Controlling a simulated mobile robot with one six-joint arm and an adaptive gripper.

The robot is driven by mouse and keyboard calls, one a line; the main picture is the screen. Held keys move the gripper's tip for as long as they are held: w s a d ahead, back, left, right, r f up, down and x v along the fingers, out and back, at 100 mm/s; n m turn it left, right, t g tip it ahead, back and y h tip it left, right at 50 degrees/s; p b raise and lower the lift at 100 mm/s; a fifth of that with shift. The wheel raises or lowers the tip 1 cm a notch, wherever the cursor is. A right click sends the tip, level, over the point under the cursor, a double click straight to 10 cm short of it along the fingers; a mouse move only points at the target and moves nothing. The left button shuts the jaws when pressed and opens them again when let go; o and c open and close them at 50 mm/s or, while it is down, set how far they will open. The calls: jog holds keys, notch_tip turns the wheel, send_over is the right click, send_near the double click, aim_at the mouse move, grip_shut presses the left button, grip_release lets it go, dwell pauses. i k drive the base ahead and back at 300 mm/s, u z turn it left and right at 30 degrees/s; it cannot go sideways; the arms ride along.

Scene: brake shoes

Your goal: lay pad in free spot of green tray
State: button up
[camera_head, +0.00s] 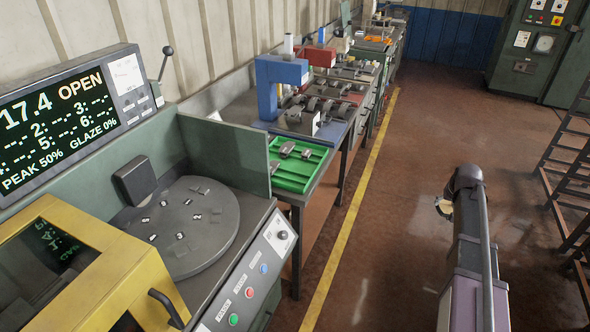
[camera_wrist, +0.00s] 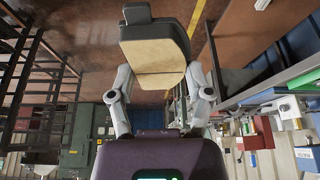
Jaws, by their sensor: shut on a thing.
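My gripper (camera_wrist: 160,82) is shut on a brake pad (camera_wrist: 152,52) in the wrist view. The pad has a dark grey back and a tan face turned to the camera, with a finger on each side. In the head view, a small tan bit of the pad (camera_head: 443,207) shows beside my arm over the floor; my arm hides most of the gripper. The green tray (camera_head: 293,183) lies on the bench at centre, well left of my gripper. Several grey pads (camera_head: 287,148) lie in its far and left parts; its near right part looks bare.
A machine with a grey turntable (camera_head: 190,228) and yellow guard (camera_head: 95,270) stands at left; its green panel (camera_head: 228,150) rises beside the tray. A blue press (camera_head: 275,85) stands behind the tray. The brown floor right of the yellow line (camera_head: 345,215) is clear, with a dark rack (camera_head: 570,165) farther right.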

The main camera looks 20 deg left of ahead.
aim_at(293, 175)
jog(key=u, duration=0.5)
jog(key=i, duration=0.85)
jog(key=u, duration=0.45)
